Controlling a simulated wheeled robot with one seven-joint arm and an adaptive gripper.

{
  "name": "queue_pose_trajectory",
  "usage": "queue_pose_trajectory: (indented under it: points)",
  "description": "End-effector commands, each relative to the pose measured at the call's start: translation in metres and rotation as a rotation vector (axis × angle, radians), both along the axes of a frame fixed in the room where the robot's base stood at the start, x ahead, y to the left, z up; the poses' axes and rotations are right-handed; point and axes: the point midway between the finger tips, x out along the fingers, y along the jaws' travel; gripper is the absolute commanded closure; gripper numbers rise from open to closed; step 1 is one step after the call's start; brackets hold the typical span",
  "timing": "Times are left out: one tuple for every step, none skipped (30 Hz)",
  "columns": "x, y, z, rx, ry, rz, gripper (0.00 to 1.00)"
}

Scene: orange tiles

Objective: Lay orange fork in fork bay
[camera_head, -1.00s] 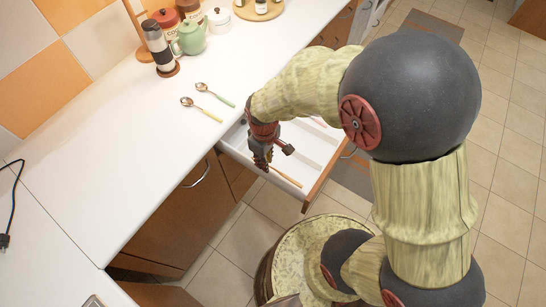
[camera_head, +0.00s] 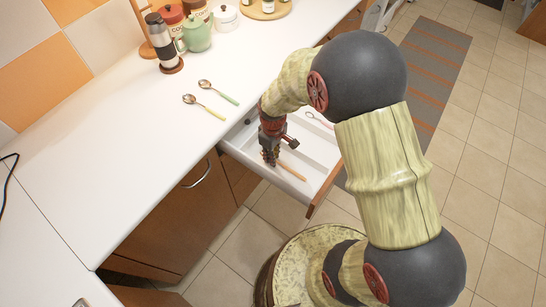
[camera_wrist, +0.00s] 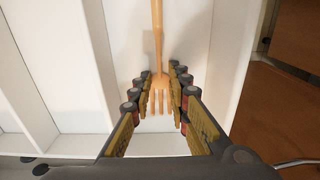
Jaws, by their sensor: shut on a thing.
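The orange fork (camera_wrist: 158,95) is between my gripper's fingers, held at its tined head, with its handle pointing away to the top of the wrist view. My gripper (camera_wrist: 158,90) is shut on it. In the head view, my gripper (camera_head: 270,161) points down inside the open white drawer (camera_head: 240,150), and the fork's handle (camera_head: 291,170) sticks out to its lower right. The fork is over the compartment beside the drawer's side wall. I cannot tell whether it touches the floor of that compartment. White dividers (camera_wrist: 101,60) run to its left in the wrist view.
A spoon (camera_head: 318,119) lies in the drawer's far part. Two spoons, one with a yellow handle (camera_head: 211,111) and one green-handled (camera_head: 224,97), lie on the white counter (camera_head: 120,130). A grinder (camera_head: 163,45) and a teapot (camera_head: 195,35) stand farther back.

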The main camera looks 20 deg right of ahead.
Motion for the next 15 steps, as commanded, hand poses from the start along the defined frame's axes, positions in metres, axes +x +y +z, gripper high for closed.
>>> queue_pose_trajectory:
  points:
    - [0.0007,0.0001,0.0014,0.0,-0.001,0.0,1.0]
    - [0.0007,0.0001,0.0018,0.0,-0.001,0.0,1.0]
    - [0.0007,0.0001,0.0021,0.0,-0.002,0.0,1.0]
    - [0.0007,0.0001,0.0022,0.0,-0.001,0.0,1.0]
    - [0.0006,0.0002,0.0021,0.0,-0.001,0.0,1.0]
    - [0.0005,0.0001,0.0017,0.0,-0.001,0.0,1.0]
    - [0.0004,0.0002,0.0008,0.0,-0.001,0.0,1.0]
    - [0.0004,0.0002,-0.0002,0.0,-0.001,0.0,1.0]
    - [0.0002,0.0002,-0.0015,0.001,-0.001,0.0,1.0]
    - [0.0004,0.0002,-0.0017,0.0,-0.001,0.0,0.82]
    - [0.0004,0.0002,-0.0012,0.0,-0.001,0.0,0.8]
    - [0.0004,0.0002,-0.0011,0.0,-0.001,0.0,0.78]
    - [0.0003,0.0002,-0.0011,0.0,-0.001,0.0,0.76]
    - [0.0003,0.0002,-0.0011,0.0,-0.001,0.0,0.74]
    - [0.0002,0.0002,-0.001,0.0,-0.001,0.0,0.72]
